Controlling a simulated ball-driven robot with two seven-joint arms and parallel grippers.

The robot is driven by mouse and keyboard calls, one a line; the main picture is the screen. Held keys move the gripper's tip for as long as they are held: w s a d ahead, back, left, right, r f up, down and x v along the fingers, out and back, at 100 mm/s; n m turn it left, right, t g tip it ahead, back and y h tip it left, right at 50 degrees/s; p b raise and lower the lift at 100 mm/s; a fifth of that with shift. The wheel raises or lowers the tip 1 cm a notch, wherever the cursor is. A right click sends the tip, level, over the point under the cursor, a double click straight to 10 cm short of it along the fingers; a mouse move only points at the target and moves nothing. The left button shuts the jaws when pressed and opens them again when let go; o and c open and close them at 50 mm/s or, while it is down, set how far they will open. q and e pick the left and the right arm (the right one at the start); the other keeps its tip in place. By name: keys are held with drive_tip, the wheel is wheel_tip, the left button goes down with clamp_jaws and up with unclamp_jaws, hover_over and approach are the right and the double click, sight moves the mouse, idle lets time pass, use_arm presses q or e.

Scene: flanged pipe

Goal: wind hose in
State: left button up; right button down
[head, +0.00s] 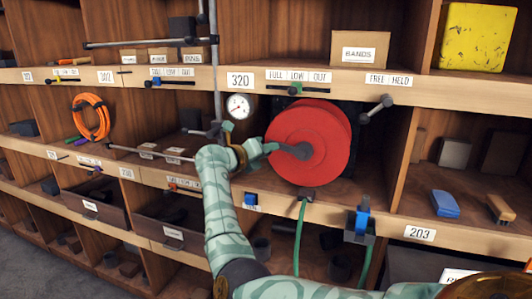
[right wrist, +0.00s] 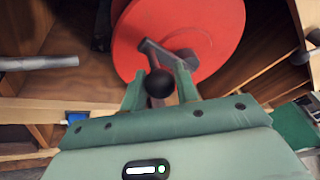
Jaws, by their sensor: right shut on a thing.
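A red hose reel (head: 320,125) stands in the middle cubby and fills the upper part of the right wrist view (right wrist: 225,25). Its grey crank (head: 298,151) crosses the reel's face; in the right wrist view the crank (right wrist: 172,57) ends in a dark ball knob (right wrist: 160,83). My right gripper (head: 270,148) is shut on the crank handle, with its fingers (right wrist: 160,88) on either side of the knob. The green hose (head: 299,235) hangs from a fitting at the shelf edge below the reel. Its lower end is hidden. My left gripper is not in view.
A pressure gauge (head: 238,106) and a vertical pipe (head: 215,60) are left of the reel. Grey rods (head: 150,153) stick out at the left. A black-knobbed lever (head: 376,108) juts out right of the reel. A blue clamp (head: 362,222) sits on the lower shelf edge.

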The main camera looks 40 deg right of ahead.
drive_tip(key=c, duration=1.1)
unclamp_jaws()
drive_tip(key=shift+a, duration=0.1)
drive_tip(key=s+a+r, duration=0.1)
drive_tip(key=a+r, duration=0.1)
drive_tip(key=a, duration=1.3)
drive_tip(key=shift+s+a+r+p, duration=0.25)
drive_tip(key=shift+s+a+p, duration=0.05)
drive_tip(key=shift+a, duration=0.1)
drive_tip(key=shift+o, duration=0.2)
